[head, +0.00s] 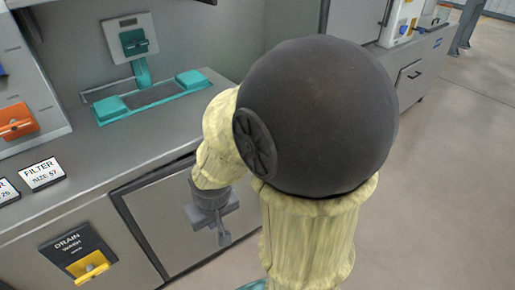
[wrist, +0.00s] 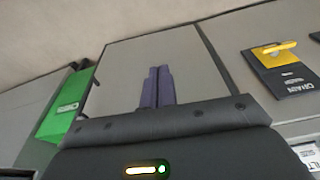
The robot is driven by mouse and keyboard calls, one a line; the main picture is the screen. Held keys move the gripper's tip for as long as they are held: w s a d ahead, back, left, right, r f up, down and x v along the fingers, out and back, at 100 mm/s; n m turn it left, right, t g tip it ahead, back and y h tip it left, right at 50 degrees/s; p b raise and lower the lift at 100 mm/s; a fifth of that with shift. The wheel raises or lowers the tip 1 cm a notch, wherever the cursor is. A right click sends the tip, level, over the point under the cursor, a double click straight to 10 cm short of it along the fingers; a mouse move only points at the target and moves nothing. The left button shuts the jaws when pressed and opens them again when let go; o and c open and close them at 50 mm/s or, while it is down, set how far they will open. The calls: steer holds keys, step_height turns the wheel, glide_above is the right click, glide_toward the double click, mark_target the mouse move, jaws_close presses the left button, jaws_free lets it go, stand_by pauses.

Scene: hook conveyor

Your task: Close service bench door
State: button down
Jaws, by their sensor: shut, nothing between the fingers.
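The service bench door (head: 165,220) is a grey panel in the bench front, below the counter, partly hidden by my arm in the head view. Dark gaps show along its top and left edges; I cannot tell whether it is fully shut. My gripper (head: 223,238) is in front of the door's right part, pointing down. In the wrist view the door (wrist: 125,75) lies beyond my gripper's fingers (wrist: 158,68), which are together and empty. I cannot tell whether the fingertips touch the door.
A drain panel with a yellow handle (head: 90,268) is left of the door. On the counter (head: 150,140) are a teal fixture (head: 140,97) and filter labels (head: 42,174). A green part (wrist: 65,105) is at the wrist view's left. Clear floor (head: 450,170) lies right of my arm.

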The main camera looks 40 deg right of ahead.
steer(key=w+d+f+n+t+h+b, duration=0.1)
steer(key=w+d+f+n+t, duration=0.2)
steer(key=w+d+n, duration=0.45)
steer(key=w+d+f+n+t+b, duration=0.15)
steer(key=w+d+f+t, duration=0.3)
steer(key=d, duration=0.65)
steer(key=s+d+n+t+b, duration=0.1)
steer(key=s+d+n+t, duration=0.5)
steer(key=d, duration=0.6)
steer(key=n+t, duration=0.2)
steer(key=shift+s+n+y, duration=0.15)
steer(key=shift+n+y, duration=0.15)
steer(key=shift+n, duration=0.1)
steer(key=shift+r, duration=0.1)
steer(key=w+b, duration=0.1)
steer(key=w, duration=1.3)
steer(key=shift+d+b, duration=0.15)
steer(key=shift+b, duration=0.25)
